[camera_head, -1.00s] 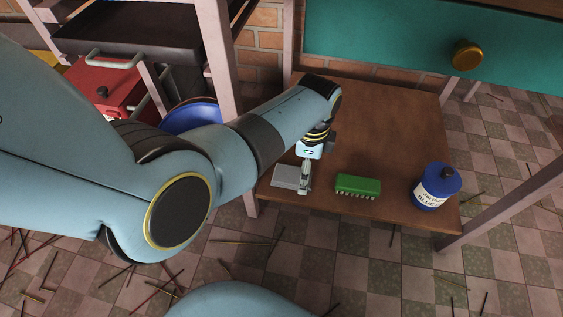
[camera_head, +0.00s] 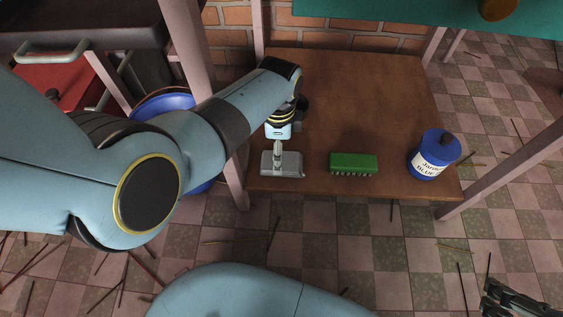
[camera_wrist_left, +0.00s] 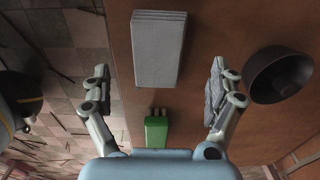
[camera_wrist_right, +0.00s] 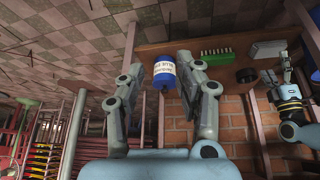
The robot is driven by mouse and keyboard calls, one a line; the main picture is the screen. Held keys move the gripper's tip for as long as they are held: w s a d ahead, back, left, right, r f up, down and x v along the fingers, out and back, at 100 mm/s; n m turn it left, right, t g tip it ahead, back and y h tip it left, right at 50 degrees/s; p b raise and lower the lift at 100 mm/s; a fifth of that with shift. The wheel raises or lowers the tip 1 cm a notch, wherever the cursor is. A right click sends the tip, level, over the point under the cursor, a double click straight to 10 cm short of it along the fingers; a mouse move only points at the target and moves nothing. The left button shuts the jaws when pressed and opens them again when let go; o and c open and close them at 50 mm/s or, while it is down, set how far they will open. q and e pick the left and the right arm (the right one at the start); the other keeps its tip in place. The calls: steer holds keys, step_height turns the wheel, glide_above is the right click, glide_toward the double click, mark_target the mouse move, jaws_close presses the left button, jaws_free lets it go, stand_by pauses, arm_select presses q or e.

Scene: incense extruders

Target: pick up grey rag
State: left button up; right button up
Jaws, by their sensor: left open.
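The grey rag (camera_head: 269,166) lies folded flat near the front left corner of the brown table. In the left wrist view the rag (camera_wrist_left: 158,55) is a layered grey block ahead of my fingers. My left gripper (camera_head: 280,160) points down over the rag, partly covering it. In the left wrist view its fingers (camera_wrist_left: 160,88) are spread wide with nothing between them. My right gripper (camera_head: 515,298) shows at the bottom right, away from the table. In the right wrist view its fingers (camera_wrist_right: 162,75) are apart; the blue jar shows behind the gap, not held.
A green brush (camera_head: 353,163) lies right of the rag, and a blue labelled jar (camera_head: 434,156) stands farther right. A dark bowl (camera_wrist_left: 280,75) is beside the left gripper. The table's (camera_head: 360,90) back middle is clear. Thin sticks litter the tiled floor.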

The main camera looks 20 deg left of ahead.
mark_target(292, 163)
arm_select(q)
step_height(292, 163, down, 3)
steer(key=shift+s+r+b, duration=0.1)
steer(key=shift+b, duration=1)
steer(key=shift+f+b, duration=0.5)
steer(key=shift+f, duration=0.15)
steer(key=shift+f+b, duration=0.35)
steer(key=shift+f, duration=0.05)
arm_select(e)
step_height(292, 163, down, 5)
steer(key=t, duration=0.5)
steer(key=shift+w+a+f, duration=0.1)
steer(key=shift+a+f, duration=0.05)
steer(key=shift+f, duration=0.05)
arm_select(q)
steer(key=c, duration=1.3)
steer(key=shift+r, duration=0.15)
